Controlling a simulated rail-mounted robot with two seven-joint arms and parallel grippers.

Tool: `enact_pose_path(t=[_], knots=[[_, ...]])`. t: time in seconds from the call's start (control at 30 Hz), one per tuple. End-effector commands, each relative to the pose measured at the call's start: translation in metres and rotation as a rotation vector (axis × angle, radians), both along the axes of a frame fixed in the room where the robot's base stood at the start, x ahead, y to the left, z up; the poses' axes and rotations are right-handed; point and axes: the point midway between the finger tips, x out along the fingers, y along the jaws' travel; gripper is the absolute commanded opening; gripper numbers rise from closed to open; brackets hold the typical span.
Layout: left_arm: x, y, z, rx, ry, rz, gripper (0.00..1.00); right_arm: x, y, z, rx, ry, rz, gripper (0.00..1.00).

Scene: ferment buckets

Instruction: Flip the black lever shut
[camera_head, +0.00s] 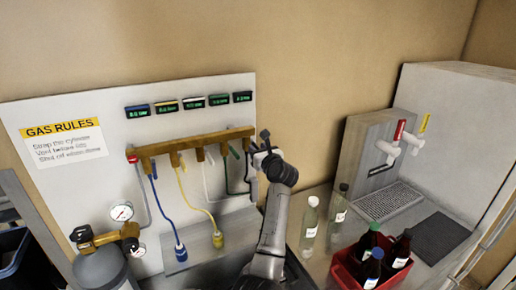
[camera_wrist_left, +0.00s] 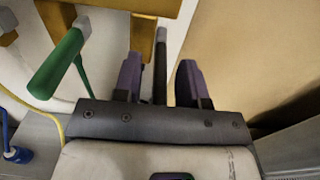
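The brass manifold (camera_head: 190,143) runs across the white wall panel, with several coloured levers on it. My left gripper (camera_head: 262,147) is at the manifold's right end, and the gripper covers most of that end in the head view. In the left wrist view, my left gripper (camera_wrist_left: 159,82) is open, with one dark finger on each side of the black lever (camera_wrist_left: 160,62). Gaps show between the lever and both fingers. The green lever (camera_wrist_left: 60,62) is to the left of the fingers. My right gripper is in neither view.
A gas cylinder (camera_head: 101,268) with gauges stands at lower left. Blue (camera_head: 165,212) and yellow (camera_head: 196,205) hoses hang below the manifold. Clear bottles (camera_head: 309,228) and a red crate (camera_head: 346,270) of dark bottles stand on the counter right of my arm. The wall above is clear.

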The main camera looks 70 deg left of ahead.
Motion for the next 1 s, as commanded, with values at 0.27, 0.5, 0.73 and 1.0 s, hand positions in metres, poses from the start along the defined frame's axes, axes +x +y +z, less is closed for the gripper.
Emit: enact_pose_path(t=[0.27, 0.5, 0.73, 1.0], knots=[[-0.0001, 0.0024, -0.0003, 0.0, -0.001, 0.0, 0.38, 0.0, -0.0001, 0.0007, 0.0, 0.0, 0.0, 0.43], [-0.0002, 0.0023, -0.0001, 0.0, -0.001, 0.0, 0.23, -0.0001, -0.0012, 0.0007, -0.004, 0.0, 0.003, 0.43], [-0.0001, 0.0022, 0.0, 0.0, -0.001, 0.0, 0.01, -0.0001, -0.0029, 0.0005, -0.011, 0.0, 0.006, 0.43], [-0.0001, 0.0021, 0.0001, 0.0, -0.001, 0.0, 0.0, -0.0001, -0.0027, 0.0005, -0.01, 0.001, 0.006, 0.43]])
